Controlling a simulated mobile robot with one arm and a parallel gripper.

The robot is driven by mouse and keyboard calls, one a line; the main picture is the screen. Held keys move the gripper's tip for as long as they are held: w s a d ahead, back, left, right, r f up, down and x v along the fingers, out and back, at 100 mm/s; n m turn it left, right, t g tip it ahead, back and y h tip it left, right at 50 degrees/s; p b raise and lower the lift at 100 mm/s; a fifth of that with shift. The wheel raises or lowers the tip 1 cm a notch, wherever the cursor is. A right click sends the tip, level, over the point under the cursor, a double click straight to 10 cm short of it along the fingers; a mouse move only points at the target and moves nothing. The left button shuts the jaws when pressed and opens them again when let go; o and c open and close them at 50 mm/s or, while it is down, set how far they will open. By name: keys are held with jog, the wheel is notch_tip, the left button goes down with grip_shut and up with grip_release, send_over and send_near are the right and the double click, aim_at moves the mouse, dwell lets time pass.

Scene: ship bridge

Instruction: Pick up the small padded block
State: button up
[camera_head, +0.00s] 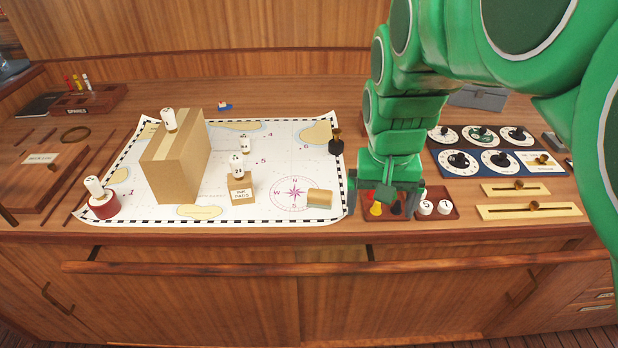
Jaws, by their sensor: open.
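A small tan block (320,198) with a paler front lies on the chart (262,213), beside the compass rose near the chart's lower right. It looks like the padded block, though its surface is too small to tell. My gripper (391,212) is open and points down over the small red tray (371,213), to the right of the block and apart from it. Its fingers partly hide the tray and the small red, yellow and dark pieces in it.
A tall cardboard box (172,170) stands on the chart with a white marker (169,119) on top. A small labelled box (242,191), a red round base (103,207) and a dark weight (336,146) stand around. Dials (500,161) and sliders (528,209) lie right.

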jog(key=w+a+f, duration=0.2)
jog(key=w, duration=0.3)
jog(key=w+a+f, duration=0.2)
jog(key=w, duration=0.4)
send_over(320, 191)
jog(key=shift+m, duration=0.3)
jog(key=f, duration=0.4)
jog(key=shift+s+d, duration=0.2)
jog(key=shift+d, duration=0.2)
jog(key=shift+w+a+f, duration=0.1)
jog(key=shift+a+f, duration=0.1)
jog(key=shift+f, duration=1.75)
jog(key=shift+w+a+f, duration=0.1)
jog(key=shift+a+f, duration=0.05)
jog(key=shift+f, duration=1.75)
jog(key=c, duration=1.1)
jog(key=shift+o, duration=0.2)
jog(key=shift+r, duration=0.15)
